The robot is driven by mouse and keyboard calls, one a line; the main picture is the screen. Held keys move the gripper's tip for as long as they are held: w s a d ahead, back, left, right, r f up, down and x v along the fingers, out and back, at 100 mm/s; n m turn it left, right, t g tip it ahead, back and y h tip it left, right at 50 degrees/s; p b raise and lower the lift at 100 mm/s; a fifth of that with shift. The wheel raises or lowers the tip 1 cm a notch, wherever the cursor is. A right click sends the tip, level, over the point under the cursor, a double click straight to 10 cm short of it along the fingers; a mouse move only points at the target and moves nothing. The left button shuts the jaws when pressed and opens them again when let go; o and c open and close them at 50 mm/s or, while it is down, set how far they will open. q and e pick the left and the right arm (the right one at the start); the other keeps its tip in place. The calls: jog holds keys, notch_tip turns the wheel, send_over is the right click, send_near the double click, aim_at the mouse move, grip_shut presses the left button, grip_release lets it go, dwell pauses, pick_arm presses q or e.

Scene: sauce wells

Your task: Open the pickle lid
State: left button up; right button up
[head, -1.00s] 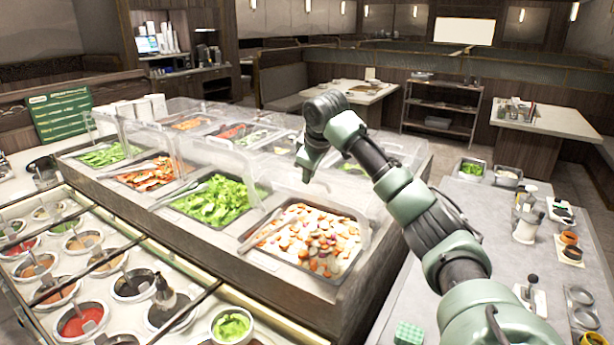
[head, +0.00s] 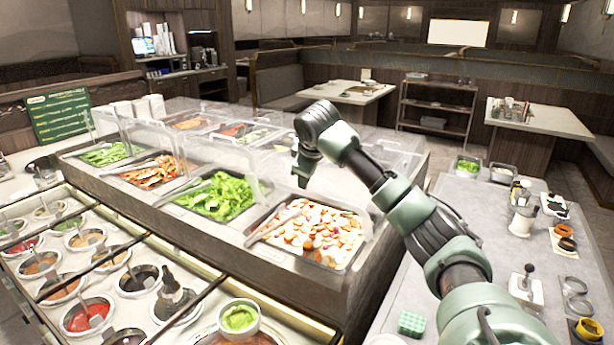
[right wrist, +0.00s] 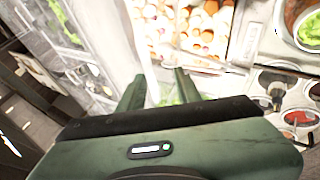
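No lid that I can clearly tell is the pickle lid shows. A round metal bowl with chopped green pieces (head: 239,318) stands at the near edge of the sauce wells; a similar green-filled bowl shows in the right wrist view (right wrist: 305,25). I cannot tell whether these pieces are pickles. My left gripper is out of view.
Clear guards (head: 225,150) stand over the salad pans. Several sauce wells (head: 88,314) with ladles fill the lower left. The grey side counter (head: 470,215) holds a green sponge (head: 411,322), a white dispenser (head: 523,220) and small cups along its right side.

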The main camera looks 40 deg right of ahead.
jog(key=b+v, duration=0.2)
jog(key=v, duration=0.5)
jog(key=shift+s+a+r, duration=0.15)
jog(key=shift+s+r, duration=0.05)
jog(key=shift+r, duration=0.15)
jog(key=shift+f, duration=0.1)
dwell(0.4)
